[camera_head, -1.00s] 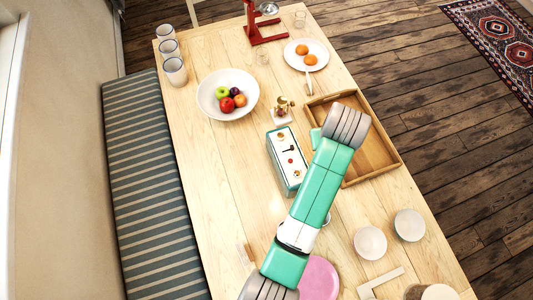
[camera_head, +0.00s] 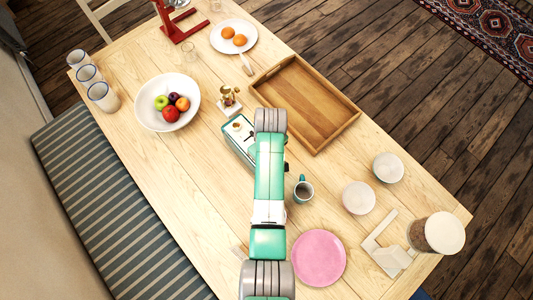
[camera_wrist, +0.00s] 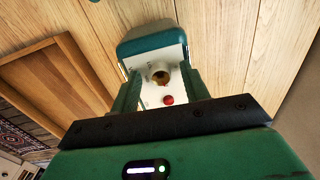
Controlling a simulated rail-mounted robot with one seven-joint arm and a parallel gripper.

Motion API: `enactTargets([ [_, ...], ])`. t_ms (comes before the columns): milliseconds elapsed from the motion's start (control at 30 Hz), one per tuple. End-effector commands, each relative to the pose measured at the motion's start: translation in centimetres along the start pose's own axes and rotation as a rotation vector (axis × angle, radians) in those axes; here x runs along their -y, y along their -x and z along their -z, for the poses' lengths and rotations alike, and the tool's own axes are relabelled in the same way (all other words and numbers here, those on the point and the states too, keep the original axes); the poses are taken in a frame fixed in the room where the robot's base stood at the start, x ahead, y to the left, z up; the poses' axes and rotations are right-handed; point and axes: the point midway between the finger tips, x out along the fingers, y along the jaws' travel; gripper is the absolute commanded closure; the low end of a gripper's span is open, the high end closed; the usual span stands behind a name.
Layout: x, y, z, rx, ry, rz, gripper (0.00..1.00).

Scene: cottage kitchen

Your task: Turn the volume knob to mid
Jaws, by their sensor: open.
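A teal box with a white control face, likely the radio (camera_head: 236,141), stands on the table, partly covered by my arm in the head view. In the wrist view, the radio (camera_wrist: 150,42) shows from above with a round brass knob (camera_wrist: 160,76) and a red button (camera_wrist: 168,99) on its white face. I cannot read any marking that tells which knob is for volume. My gripper (camera_wrist: 159,80) is open, with one finger on each side of the brass knob. Whether the fingers touch it is unclear. The fingertips are hidden in the head view.
A wooden tray (camera_head: 283,121) lies right of the radio. A small brass object (camera_head: 229,97) on a white base stands just behind it. A teal mug (camera_head: 303,189), a pink plate (camera_head: 318,262) and a fruit bowl (camera_head: 145,112) are on the table.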

Motion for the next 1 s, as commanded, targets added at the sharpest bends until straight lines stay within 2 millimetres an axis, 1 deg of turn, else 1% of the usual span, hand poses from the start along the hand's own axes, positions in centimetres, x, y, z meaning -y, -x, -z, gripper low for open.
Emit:
enactTargets([
  [167,-0.01,0.03,0.02,0.000,0.000,0.000,0.54],
  [300,-0.01,0.05,0.02,-0.001,0.000,-0.001,0.82],
  [400,-0.01,0.05,0.02,-0.001,0.000,-0.001,0.99],
  [567,0.00,0.10,0.02,-0.001,-0.006,0.000,0.99],
  [733,0.02,0.21,0.03,-0.003,-0.052,0.000,0.99],
  [867,0.06,0.33,0.04,-0.007,-0.129,0.000,0.99],
  [1000,0.11,0.38,0.02,-0.012,-0.247,0.001,0.99],
])
